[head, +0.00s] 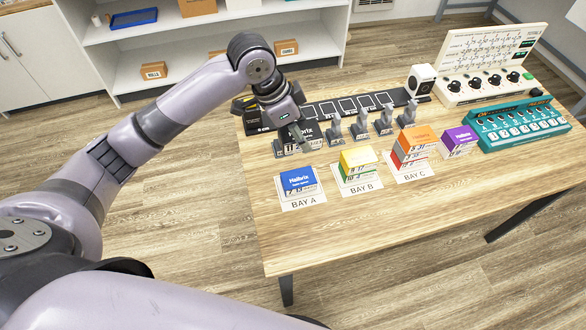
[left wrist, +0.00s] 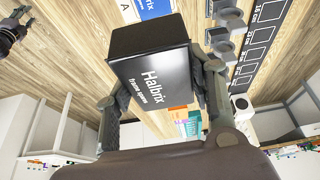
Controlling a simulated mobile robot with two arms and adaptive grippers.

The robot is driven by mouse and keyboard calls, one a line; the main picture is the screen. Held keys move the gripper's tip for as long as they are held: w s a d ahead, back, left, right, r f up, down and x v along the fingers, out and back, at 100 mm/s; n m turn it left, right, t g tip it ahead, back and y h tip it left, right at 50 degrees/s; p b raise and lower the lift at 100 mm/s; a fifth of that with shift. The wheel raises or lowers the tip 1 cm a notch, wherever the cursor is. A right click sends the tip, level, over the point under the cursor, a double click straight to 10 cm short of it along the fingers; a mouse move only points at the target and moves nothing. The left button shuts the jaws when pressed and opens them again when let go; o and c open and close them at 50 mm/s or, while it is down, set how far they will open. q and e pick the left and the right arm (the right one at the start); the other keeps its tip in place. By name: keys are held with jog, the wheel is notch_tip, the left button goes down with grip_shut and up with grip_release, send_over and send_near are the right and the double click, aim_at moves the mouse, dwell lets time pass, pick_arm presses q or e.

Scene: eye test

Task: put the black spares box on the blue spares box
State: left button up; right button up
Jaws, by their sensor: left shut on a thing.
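The black spares box (head: 311,138) is near the back left of the table, behind the blue box. My left gripper (head: 299,124) is shut on it. In the left wrist view the black box (left wrist: 150,78), lettered Halbrix, sits between the two fingers (left wrist: 158,100). I cannot tell whether it touches the table. The blue spares box (head: 298,181) rests on the BAY A card, with nothing on top. Its edge shows at the top of the left wrist view (left wrist: 155,9). A dark gripper, likely my right one (left wrist: 13,29), shows small at that view's upper left; its jaws are unclear.
Yellow-topped (head: 358,157) and orange-topped (head: 414,137) stacks stand on BAY B and BAY C. A purple box (head: 459,140) is farther right. Several grey stands (head: 360,127) line up right of the black box, before a black slotted board (head: 345,105). A teal device (head: 522,125) is at right.

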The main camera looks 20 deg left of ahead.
aim_at(304, 176)
pick_arm(q)
notch_tip(304, 176, down, 15)
jog(key=shift+r+p, duration=0.1)
jog(key=shift+p, duration=0.35)
jog(key=o, duration=1.2)
jog(key=v, duration=1.2)
jog(key=shift+s+b, duration=0.1)
jog(key=shift+b, duration=0.25)
